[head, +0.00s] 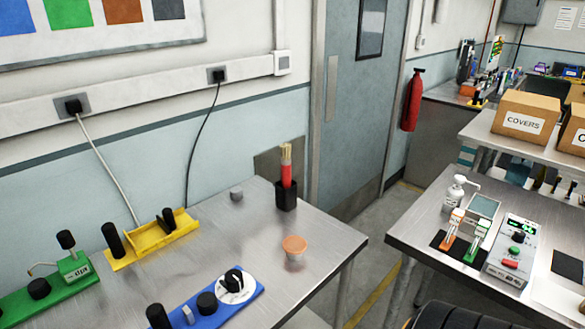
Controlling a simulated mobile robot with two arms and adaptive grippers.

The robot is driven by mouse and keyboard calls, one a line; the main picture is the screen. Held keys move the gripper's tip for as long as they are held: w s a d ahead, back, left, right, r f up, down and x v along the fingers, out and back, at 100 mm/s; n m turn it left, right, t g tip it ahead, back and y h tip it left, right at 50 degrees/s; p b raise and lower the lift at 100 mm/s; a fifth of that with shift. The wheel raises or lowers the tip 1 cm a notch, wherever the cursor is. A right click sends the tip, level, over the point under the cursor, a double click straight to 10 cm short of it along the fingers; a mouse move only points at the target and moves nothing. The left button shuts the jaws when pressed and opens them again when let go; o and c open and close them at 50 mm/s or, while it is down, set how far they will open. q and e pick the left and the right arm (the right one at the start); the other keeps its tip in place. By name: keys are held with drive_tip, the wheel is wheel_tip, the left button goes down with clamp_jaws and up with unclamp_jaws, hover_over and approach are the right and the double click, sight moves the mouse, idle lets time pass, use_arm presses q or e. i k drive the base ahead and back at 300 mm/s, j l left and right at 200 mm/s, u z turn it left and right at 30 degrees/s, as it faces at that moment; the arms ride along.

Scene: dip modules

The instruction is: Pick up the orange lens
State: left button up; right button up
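A small round piece with an orange top, which looks like the orange lens (294,243), sits on the left metal table (330,243) near its right edge. Its lower part is pale, and I cannot tell if that is a separate holder. It stands clear of other objects. Neither of my grippers shows in the head view.
A black cup with red-handled tools (286,190) stands behind the lens. A blue module with dials (206,303), a yellow module (153,238) and a green module (62,279) lie to the left. The right table (425,235) holds a meter (513,250) and bottles. A gap separates the tables.

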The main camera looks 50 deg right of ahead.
sight(292, 245)
drive_tip(key=z, duration=1.5)
